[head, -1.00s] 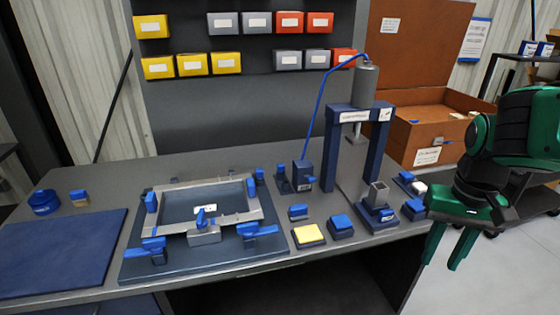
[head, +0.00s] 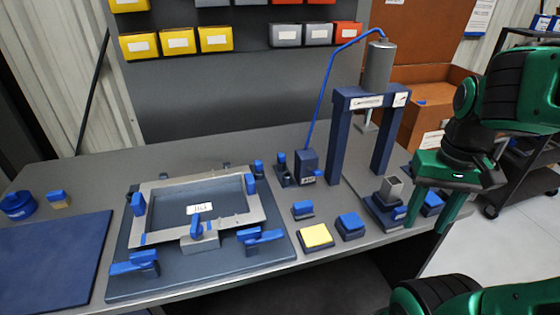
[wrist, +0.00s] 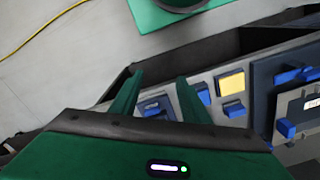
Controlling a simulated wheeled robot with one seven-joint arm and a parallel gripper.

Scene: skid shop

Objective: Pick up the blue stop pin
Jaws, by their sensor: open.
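Several small blue-topped parts sit along the bench front, and I cannot tell for sure which is the blue stop pin. One blue part (head: 302,208) and another (head: 350,221) sit on small dark bases near a yellow pad. A further blue part (head: 432,201) shows behind my gripper's fingers. My gripper (head: 425,226) is open and empty, pointing down at the bench's right front edge. In the wrist view my open fingers (wrist: 160,76) have nothing between their tips; blue parts (wrist: 203,93) (wrist: 234,108) show beyond them.
A frame fixture (head: 270,258) with blue clamps stands left of the yellow pad (head: 316,236). A dark press (head: 337,140) stands behind, with a grey square post (head: 391,187) in front. A blue mat (head: 50,255) lies far left. A brown box (head: 440,95) stands back right.

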